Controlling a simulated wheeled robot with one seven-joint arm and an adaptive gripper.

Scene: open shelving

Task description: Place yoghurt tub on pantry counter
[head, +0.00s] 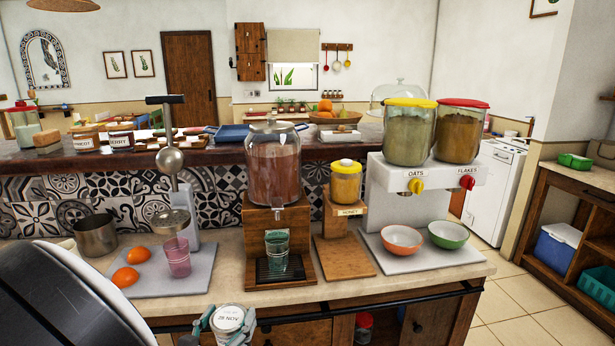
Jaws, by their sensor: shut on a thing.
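My gripper (227,322) is at the bottom of the head view, in front of the counter's front edge. Its grey-green fingers are shut on the sides of a small white tub with dark lettering, taken as the yoghurt tub (229,319). The lettering looks upside down and I cannot read it. The tub's lower part is cut off by the frame. The beige counter (345,291) runs across the middle, behind and beyond the tub, with a bare strip along its front edge.
On the counter stand a juicer on a board with oranges (126,277), a metal pot (96,236), a drink dispenser (274,165), a honey jar (346,181), a cereal dispenser (430,182) and two bowls (402,240). Shelving with a blue cooler (556,246) stands right.

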